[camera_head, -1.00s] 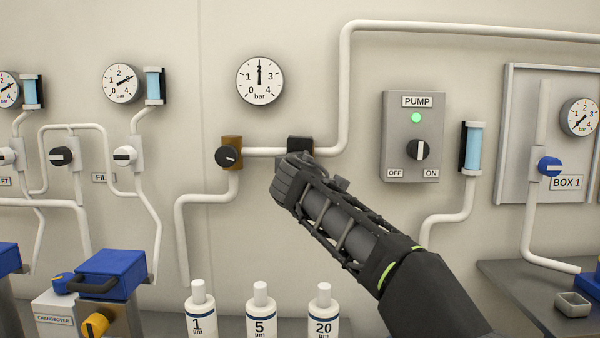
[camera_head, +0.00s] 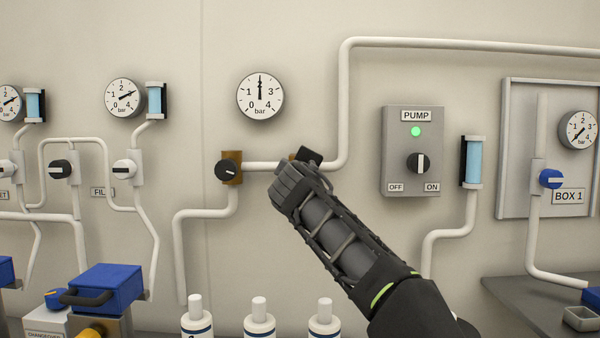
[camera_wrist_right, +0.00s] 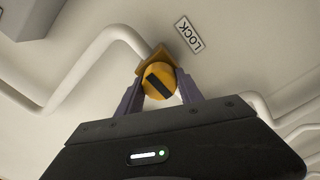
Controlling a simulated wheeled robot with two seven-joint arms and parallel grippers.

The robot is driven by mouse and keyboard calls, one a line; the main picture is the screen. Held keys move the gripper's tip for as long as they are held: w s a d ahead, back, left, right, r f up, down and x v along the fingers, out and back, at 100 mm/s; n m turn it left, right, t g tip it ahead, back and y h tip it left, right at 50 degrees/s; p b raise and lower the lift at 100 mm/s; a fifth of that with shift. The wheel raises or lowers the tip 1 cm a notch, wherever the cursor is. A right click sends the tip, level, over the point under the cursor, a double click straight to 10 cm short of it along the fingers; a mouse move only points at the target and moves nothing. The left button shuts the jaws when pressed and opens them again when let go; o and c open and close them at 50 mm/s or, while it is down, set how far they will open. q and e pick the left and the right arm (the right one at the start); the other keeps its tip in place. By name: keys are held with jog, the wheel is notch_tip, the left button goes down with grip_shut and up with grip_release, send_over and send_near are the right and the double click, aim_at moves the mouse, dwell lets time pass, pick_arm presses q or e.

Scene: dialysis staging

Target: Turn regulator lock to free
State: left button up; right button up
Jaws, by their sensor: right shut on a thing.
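The regulator lock knob (camera_wrist_right: 158,82) is orange with a black bar that runs at a slant in the right wrist view. It sits on a brownish mount on the wall pipe, beside a LOCK label (camera_wrist_right: 190,35). My right gripper (camera_wrist_right: 160,92) has one finger on each side of the knob and is shut on it. In the head view my right gripper (camera_head: 300,172) is at the pipe and hides the knob. My left gripper is not in view.
A black regulator knob (camera_head: 227,171) is to the left on the same pipe. A gauge (camera_head: 260,96) above reads about 2 bar. The pump box (camera_head: 412,150) is to the right with a green light. Several white bottles (camera_head: 259,322) stand below.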

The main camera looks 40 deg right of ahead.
jog(key=o, duration=1.4)
jog(key=b+v, duration=0.2)
jog(key=v, duration=0.5)
jog(key=shift+s+a, duration=0.25)
jog(key=shift+s, duration=0.05)
